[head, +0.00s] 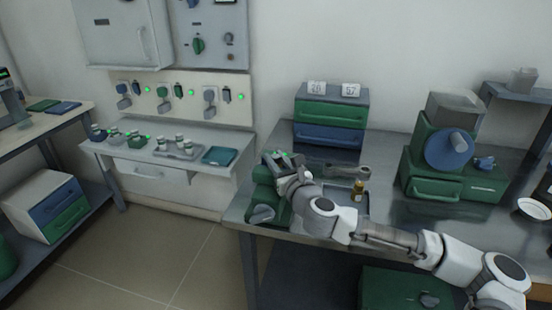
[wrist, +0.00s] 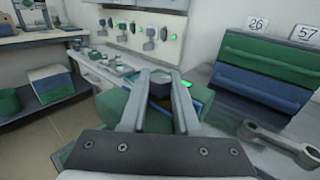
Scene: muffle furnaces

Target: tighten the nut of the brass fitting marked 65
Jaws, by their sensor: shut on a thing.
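A small brass-coloured fitting (head: 358,187) stands upright on a grey tray (head: 342,199) on the steel bench; no number 65 is readable on it. A grey wrench-like tool (head: 350,171) lies behind it and also shows in the wrist view (wrist: 280,140). My gripper (head: 279,163) is left of both, at the bench's left end, over a green device (head: 262,207). In the wrist view my gripper (wrist: 160,80) is shut on a dark grey block (wrist: 166,73) with a green light beside it. Whether the block is joined to the device is hidden.
A green-and-blue drawer unit (head: 329,122) with cards 26 and 57 stands behind my gripper. A green machine with a blue disc (head: 449,150) stands to the right. A side table (head: 150,169) with small jars and a blue tray (head: 219,156) is left, across a floor gap.

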